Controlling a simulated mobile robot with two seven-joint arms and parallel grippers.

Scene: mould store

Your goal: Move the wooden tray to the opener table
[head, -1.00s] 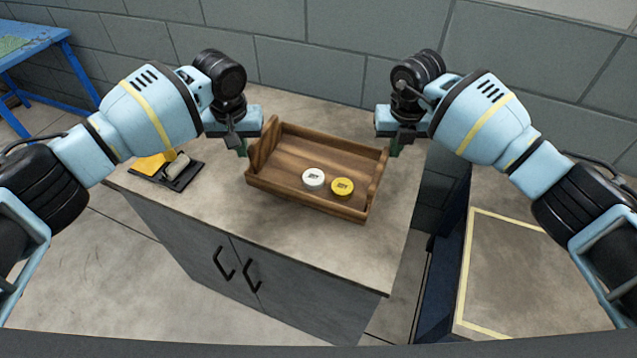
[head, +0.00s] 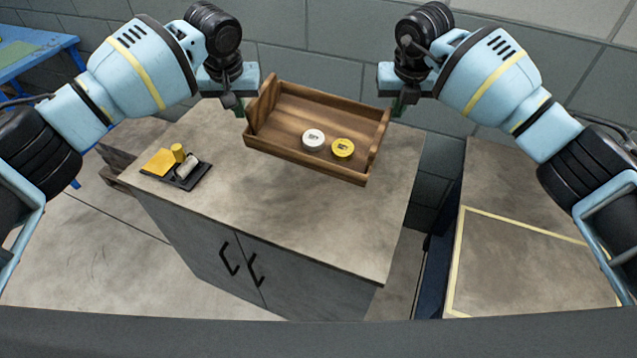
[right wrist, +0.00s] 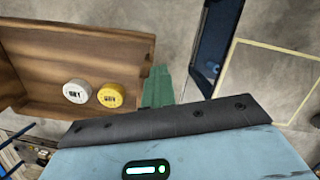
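The wooden tray (head: 290,146) is brown with raised ends and hangs level or nearly so above the grey cabinet top (head: 250,205). A white disc (head: 313,139) and a yellow disc (head: 343,148) lie in it, both with dark print. My left gripper (head: 241,107) is at the tray's left end and my right gripper (head: 400,106) at its right end; both appear shut on it, though the contacts are partly hidden. In the right wrist view a green finger (right wrist: 158,88) lies against the tray's end wall. No label shows which surface is the opener table.
A black holder (head: 190,181) with yellow pieces and a pale roll sits on the cabinet's left. At right, beyond a gap, a lower surface (head: 525,262) bears a yellow outline and is bare inside it. A blue table (head: 30,48) stands far left. A block wall runs behind.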

